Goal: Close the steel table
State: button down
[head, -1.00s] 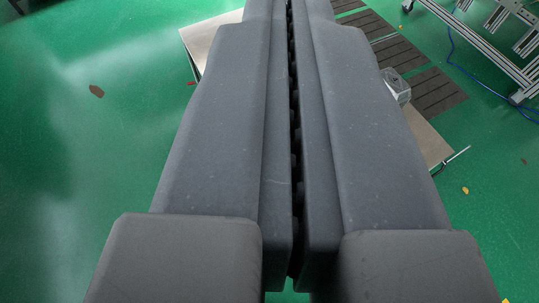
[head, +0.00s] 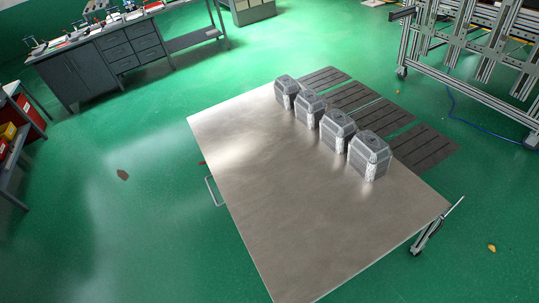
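The steel table (head: 290,225) has a flat, shiny metal top and fills the middle of the head view, its near corner cut off at the bottom edge. A thin metal handle (head: 211,191) sticks out from its left side, with a small red part (head: 202,163) just above it. Several grey block-shaped containers (head: 369,153) stand upright in a row along the table's far right edge. A metal lever or bracket (head: 437,226) sits at the right corner. My gripper is not in view. I cannot tell whether any part of the table is open.
Dark slatted panels (head: 425,147) lie beyond the containers. A grey workbench with drawers (head: 105,60) stands at upper left, shelves (head: 20,130) at the left edge. A metal profile frame (head: 480,60) with a blue cable stands upper right. Green floor (head: 110,235) is mostly clear.

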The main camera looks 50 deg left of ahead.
aim_at(308, 221)
jog(key=z, duration=1.7)
jog(key=k, duration=2.15)
jog(key=u, duration=1.85)
jog(key=i, duration=1)
